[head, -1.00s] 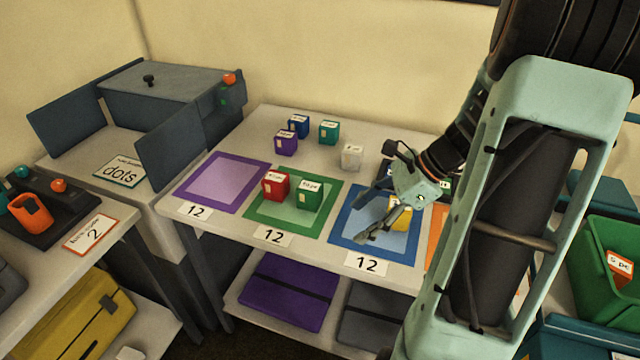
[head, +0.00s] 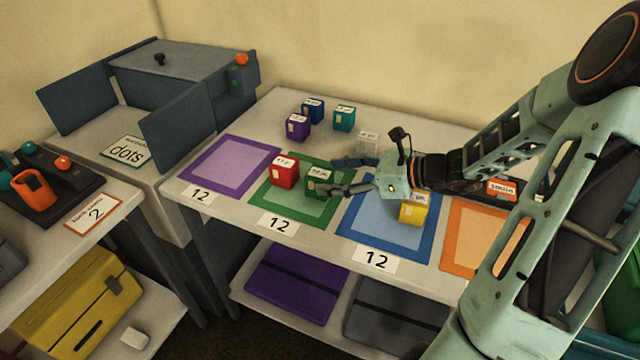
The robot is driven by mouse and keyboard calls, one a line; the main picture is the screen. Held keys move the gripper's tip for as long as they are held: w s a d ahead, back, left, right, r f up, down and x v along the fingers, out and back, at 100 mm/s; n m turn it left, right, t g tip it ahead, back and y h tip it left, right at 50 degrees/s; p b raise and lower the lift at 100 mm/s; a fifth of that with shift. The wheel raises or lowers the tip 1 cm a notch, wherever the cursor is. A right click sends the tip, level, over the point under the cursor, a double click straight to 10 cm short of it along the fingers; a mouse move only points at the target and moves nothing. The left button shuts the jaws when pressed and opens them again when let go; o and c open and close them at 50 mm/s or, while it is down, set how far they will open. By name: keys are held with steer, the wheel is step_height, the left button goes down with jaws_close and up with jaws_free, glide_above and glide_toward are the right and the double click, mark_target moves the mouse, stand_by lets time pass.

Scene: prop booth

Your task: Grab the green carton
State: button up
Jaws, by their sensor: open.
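The green carton (head: 317,183) stands on the green-bordered mat (head: 287,204), just right of the red carton (head: 285,171). My gripper (head: 337,176) comes in from the right, low over the table, with its fingers pointing left at the green carton. It is open and empty. One finger shows near the carton's front right side and the other lies farther back. I cannot tell whether the near finger touches the carton.
Purple (head: 298,127), blue (head: 313,110), teal (head: 344,117) and white (head: 367,143) cartons stand behind. The purple-bordered mat (head: 232,168) is bare.

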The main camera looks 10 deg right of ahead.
mark_target(324, 174)
steer(key=x, duration=0.4)
steer(key=shift+r+b, duration=0.15)
steer(key=shift+b, duration=0.2)
steer(key=c, duration=1.3)
steer(key=shift+r, duration=0.15)
